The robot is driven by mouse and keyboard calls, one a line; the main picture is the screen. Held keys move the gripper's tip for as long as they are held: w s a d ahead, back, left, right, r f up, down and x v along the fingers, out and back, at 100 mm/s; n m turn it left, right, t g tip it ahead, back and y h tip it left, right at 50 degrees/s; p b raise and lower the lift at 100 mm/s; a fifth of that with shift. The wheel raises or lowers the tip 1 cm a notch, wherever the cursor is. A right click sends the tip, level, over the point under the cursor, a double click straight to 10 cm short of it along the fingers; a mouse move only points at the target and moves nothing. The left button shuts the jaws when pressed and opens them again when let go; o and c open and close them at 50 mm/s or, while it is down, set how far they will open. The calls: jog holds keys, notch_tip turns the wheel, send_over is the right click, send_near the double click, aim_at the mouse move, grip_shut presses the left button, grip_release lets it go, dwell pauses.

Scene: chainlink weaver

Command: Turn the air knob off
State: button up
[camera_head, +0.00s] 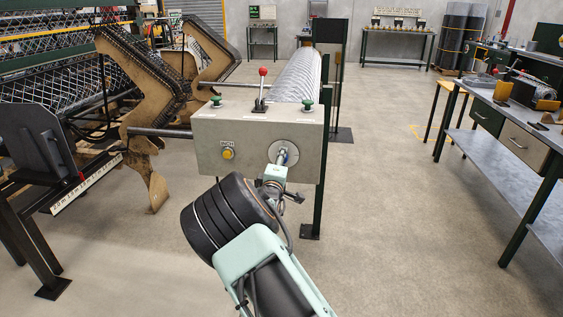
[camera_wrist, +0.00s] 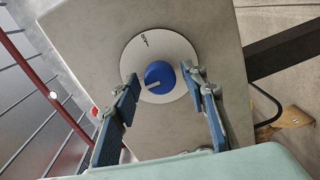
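The air knob (camera_wrist: 160,77) is a round blue knob with a pale pointer line, set in a white disc on the face of a grey metal box. In the wrist view the pointer line runs toward the left and slightly down. Small dark lettering sits at the disc's upper left. My gripper (camera_wrist: 165,90) is open, with one blue finger on each side of the knob. I cannot tell whether either finger touches it. In the head view the white disc (camera_head: 291,153) shows at the right of the control box (camera_head: 207,130), and my gripper (camera_head: 278,165) partly hides the knob.
A yellow button (camera_head: 228,153) is left of the knob. A red-topped lever (camera_head: 262,73) and two green knobs (camera_head: 216,101) stand on the box top. A workbench (camera_head: 490,130) is at the right. The floor between is clear.

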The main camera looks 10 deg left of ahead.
dwell(0.3)
jog(key=s, duration=1.2)
jog(key=shift+a+r, duration=0.15)
jog(key=shift+r, duration=0.1)
